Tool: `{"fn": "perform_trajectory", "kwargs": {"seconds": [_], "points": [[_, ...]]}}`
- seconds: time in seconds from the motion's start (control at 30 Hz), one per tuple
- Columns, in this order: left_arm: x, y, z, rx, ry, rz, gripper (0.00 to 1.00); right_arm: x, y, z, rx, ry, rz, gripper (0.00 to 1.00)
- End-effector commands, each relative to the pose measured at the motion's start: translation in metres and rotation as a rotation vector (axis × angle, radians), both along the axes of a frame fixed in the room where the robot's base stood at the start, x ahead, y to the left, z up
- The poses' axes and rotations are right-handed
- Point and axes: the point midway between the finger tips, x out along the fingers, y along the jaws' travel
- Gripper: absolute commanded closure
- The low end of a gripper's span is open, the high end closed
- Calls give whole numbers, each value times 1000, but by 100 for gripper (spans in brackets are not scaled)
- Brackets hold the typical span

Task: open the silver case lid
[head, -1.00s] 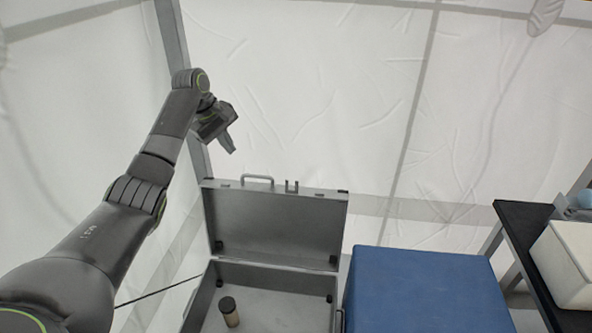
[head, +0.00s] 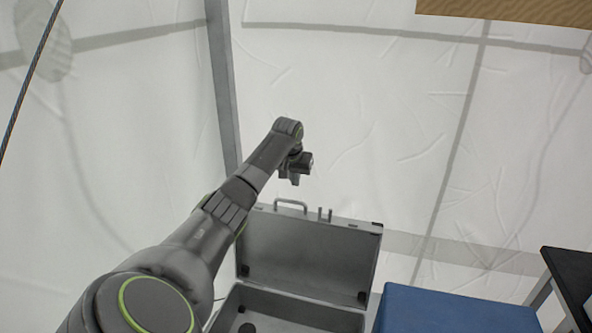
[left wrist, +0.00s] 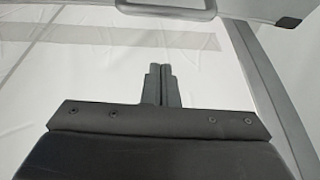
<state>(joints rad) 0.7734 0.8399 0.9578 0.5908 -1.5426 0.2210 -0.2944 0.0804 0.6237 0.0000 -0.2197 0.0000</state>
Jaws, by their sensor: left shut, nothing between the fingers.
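The silver case (head: 285,305) stands open in the head view, its lid (head: 310,252) raised upright at the back. The lid's handle (head: 291,204) and a latch sit on its top edge; in the left wrist view the handle (left wrist: 165,12) shows at the top. My left gripper (head: 295,180) is above the lid's top edge, apart from it, shut and empty. Its closed fingers (left wrist: 160,82) also show in the left wrist view. My right gripper is not in view.
A blue box (head: 430,310) stands just right of the case. A black table (head: 572,275) is at the right edge. White tent walls and a grey pole (head: 222,85) rise behind the case.

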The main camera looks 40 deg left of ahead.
Motion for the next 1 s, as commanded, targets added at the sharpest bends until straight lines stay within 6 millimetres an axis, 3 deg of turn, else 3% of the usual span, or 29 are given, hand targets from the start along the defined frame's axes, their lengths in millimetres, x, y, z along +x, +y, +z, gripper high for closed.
{"fn": "perform_trajectory", "kwargs": {"seconds": [0.23,0.63,1.0], "points": [[12,5,-35,-3,1,1,100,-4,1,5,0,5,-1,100],[-17,-9,-34,1,1,-1,100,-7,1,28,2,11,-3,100],[-24,-14,-36,0,-1,0,100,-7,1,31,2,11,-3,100]]}}
